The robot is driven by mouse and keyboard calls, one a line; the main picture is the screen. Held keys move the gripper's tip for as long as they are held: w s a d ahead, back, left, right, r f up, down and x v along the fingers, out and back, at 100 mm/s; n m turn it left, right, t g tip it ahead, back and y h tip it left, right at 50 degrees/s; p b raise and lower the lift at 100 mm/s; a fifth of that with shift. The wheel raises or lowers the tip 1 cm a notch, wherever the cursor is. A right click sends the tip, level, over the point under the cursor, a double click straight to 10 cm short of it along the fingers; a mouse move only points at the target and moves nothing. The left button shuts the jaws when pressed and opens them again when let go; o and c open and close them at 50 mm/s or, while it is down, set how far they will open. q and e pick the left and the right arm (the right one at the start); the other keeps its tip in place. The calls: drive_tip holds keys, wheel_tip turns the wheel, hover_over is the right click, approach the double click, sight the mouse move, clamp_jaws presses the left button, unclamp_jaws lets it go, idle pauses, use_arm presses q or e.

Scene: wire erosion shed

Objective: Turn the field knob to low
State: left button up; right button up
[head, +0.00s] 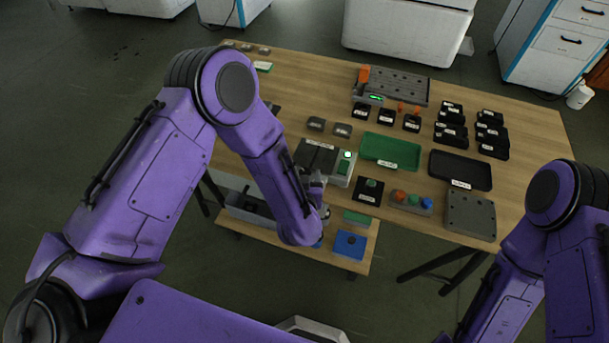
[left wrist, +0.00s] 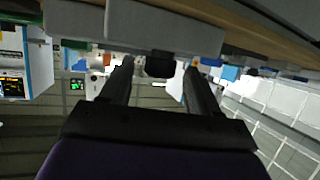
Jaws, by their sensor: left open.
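The field unit (head: 318,157) is a grey box with a dark top at the table's front edge, with a lit green panel on its right side. In the left wrist view a dark knob (left wrist: 160,65), probably the field knob, sticks out from a light grey face (left wrist: 165,28). My left gripper (left wrist: 160,72) is open, its two fingers on either side of the knob with visible gaps; I cannot tell whether the tips reach past it. In the head view my left gripper (head: 316,184) is at the box's front, partly covered by my forearm, and the knob is hidden. My right gripper is out of frame.
Right of the box stand a black button block (head: 368,190), a block with coloured buttons (head: 411,202), a green tray (head: 391,151) and a black tray (head: 461,170). A lower shelf (head: 362,262) with a blue block juts out beneath the table edge. Small black bins stand farther back.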

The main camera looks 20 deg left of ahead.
use_arm(q)
drive_tip(key=b+v, duration=0.1)
drive_tip(key=v, duration=0.9)
drive_tip(key=shift+s, duration=0.2)
drive_tip(key=shift+d, duration=0.1)
drive_tip(key=s+a+f+n+g+h, duration=0.25)
drive_tip(key=s+a+f+g, duration=0.35)
drive_tip(key=f, duration=0.5)
drive_tip(key=s+a+f+g+y, duration=0.1)
drive_tip(key=s+a+f+g, duration=0.1)
drive_tip(key=s+a, duration=0.4)
drive_tip(key=s+a+f+n+g+y, duration=0.1)
drive_tip(key=s+a+f, duration=0.3)
drive_tip(key=s+a, duration=0.2)
drive_tip(key=shift+s+f+g+y, duration=0.35)
drive_tip(key=shift+s+f+g, duration=0.05)
drive_tip(key=shift+s, duration=0.35)
